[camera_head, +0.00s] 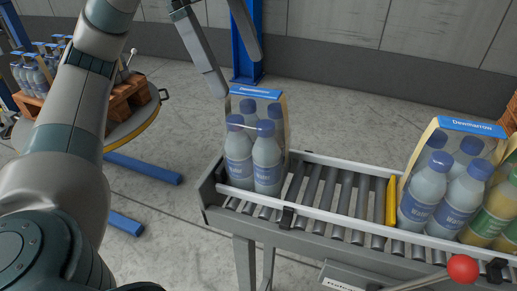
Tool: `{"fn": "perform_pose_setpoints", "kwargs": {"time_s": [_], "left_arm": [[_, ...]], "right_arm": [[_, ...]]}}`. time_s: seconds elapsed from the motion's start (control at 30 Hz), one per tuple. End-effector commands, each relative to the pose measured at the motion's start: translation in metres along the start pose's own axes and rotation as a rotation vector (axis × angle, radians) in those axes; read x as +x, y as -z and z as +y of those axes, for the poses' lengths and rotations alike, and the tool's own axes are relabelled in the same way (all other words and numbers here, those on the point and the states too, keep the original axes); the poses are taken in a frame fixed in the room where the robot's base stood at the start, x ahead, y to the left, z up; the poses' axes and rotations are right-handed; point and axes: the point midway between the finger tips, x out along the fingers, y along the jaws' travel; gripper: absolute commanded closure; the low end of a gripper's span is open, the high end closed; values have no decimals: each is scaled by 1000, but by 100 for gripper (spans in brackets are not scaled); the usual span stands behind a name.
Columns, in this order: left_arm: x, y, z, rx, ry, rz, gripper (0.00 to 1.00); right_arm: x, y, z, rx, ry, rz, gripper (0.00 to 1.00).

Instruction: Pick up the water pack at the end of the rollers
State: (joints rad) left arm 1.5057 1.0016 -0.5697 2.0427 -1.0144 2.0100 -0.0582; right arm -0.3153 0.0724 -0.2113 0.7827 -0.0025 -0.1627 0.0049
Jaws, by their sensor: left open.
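The water pack (254,160) stands upright at the left end of the roller conveyor (335,215). It has clear bottles with blue caps and blue labels, and a tan carrier with a blue top strip. My left gripper (240,78) is at the top of the view, open and empty. Its two fingers point down, above and slightly behind the pack's top strip, and appear apart from it. My right gripper is not in view.
A yellow stop plate (391,201) stands across the rollers. Right of it are another water pack (440,190) and a pack with green-labelled bottles (492,215). A red ball knob (463,268) sits at the front right. A pallet (128,100) with packs stands left; a blue post (246,45) rises behind.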

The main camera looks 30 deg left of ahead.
Motion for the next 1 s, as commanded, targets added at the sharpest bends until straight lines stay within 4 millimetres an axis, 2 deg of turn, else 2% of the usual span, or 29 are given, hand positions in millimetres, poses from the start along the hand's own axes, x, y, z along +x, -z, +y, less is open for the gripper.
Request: {"fn": "perform_pose_setpoints", "kwargs": {"time_s": [0.17, 0.4, 0.57, 1.0], "left_arm": [[24, 0, 0, -1, 4, 2, 0], [51, 0, 0, -2, 1, 1, 0], [57, 0, 0, 0, 0, 0, 0], [60, -2, 1, 0, 1, 0, 0]], "right_arm": [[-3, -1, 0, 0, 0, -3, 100], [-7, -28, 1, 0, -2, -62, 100], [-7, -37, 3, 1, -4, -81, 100], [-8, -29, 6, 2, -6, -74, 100]]}}
